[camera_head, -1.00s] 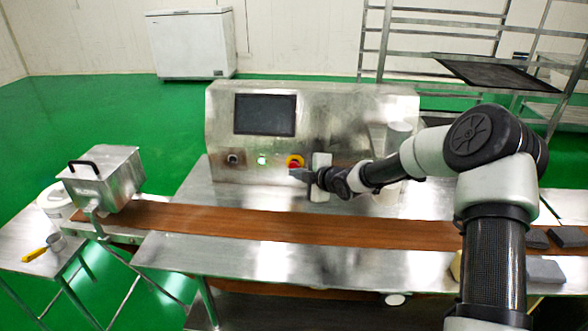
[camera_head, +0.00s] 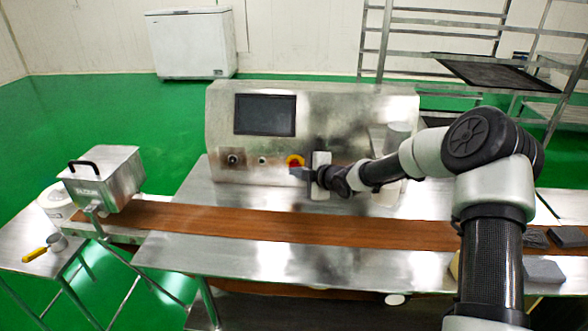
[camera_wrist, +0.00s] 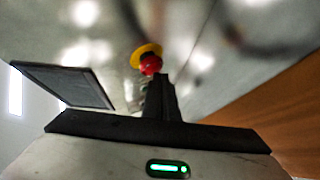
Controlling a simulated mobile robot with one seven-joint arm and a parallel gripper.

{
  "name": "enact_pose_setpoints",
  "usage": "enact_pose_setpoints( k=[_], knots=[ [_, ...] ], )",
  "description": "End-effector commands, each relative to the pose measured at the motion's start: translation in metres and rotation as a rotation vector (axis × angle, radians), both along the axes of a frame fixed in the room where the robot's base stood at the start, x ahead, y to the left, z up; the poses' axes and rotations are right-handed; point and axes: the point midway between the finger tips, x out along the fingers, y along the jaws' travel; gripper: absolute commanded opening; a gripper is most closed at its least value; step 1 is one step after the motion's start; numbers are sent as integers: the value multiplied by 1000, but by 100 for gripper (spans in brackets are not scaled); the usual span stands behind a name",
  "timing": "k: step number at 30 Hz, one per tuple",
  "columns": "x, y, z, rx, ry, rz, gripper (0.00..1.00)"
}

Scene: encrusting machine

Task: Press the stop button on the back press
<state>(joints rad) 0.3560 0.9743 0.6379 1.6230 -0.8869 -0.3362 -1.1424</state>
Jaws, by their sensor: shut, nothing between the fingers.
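The stop button (camera_head: 293,159) is a red mushroom button on a yellow ring, on the front of the steel press (camera_head: 345,115) at the back. It also shows in the wrist view (camera_wrist: 150,65), right at the tip of my gripper (camera_wrist: 155,80). My gripper (camera_head: 297,173) is shut and empty, its tip at the lower edge of the button in the head view. Tip and button look in contact or nearly so; I cannot tell which. A small round button (camera_head: 262,160) left of the stop button is unlit.
A dark screen (camera_head: 265,115) sits above the buttons, and a black knob (camera_head: 232,160) is at their left. A brown conveyor belt (camera_head: 290,225) runs in front of the press. A metal box with a handle (camera_head: 103,180) stands at the left.

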Motion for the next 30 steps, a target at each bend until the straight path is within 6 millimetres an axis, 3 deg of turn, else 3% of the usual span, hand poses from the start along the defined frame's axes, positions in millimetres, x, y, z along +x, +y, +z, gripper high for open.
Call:
enact_pose_setpoints(
  k=[10,21,30],
  knots=[
    [-15,1,-1,-1,0,1,0],
    [-18,1,0,-1,-1,0,0],
    [-47,2,-2,-1,-1,1,0]
  ],
)
